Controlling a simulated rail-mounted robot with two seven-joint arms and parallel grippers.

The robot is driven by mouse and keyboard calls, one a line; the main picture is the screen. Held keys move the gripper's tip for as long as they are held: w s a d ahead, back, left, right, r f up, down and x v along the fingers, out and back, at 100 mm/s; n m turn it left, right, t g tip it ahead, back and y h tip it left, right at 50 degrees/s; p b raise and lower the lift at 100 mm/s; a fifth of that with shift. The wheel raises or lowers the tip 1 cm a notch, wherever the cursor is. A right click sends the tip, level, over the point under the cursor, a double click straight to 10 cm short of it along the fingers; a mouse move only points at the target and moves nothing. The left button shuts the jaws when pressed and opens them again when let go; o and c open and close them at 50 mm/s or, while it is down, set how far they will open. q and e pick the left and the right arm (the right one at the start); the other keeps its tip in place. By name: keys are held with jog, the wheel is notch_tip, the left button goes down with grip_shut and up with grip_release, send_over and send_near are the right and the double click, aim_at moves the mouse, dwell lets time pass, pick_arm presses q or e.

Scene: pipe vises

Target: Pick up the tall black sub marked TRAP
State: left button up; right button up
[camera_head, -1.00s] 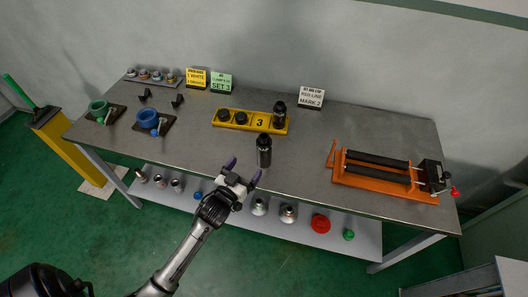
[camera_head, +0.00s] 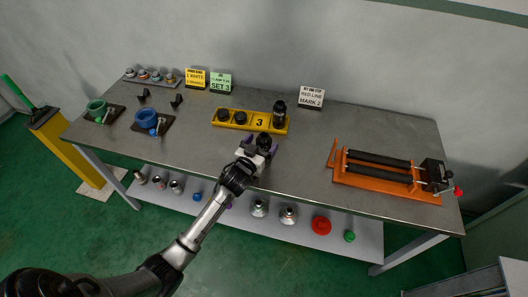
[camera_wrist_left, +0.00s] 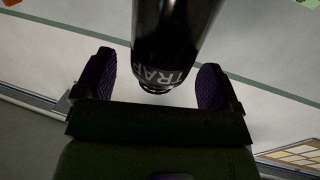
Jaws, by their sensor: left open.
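In the left wrist view the two purple-padded fingers of the left gripper (camera_wrist_left: 156,82) are on either side of the sub, with gaps visible at both. My right gripper is not in view.
An orange roller stand (camera_head: 388,188) is at the right. Green (camera_head: 97,107) and blue (camera_head: 147,118) vises are at the left. The table between sub and roller stand is clear.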

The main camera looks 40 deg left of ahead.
pick_arm(q)
jog(key=shift+w+a, duration=0.2)
jog(key=shift+w, duration=0.75)
jog(key=shift+c, duration=0.3)
jog(key=c, duration=1.5)
grip_shut()
jog(key=shift+r, duration=0.1)
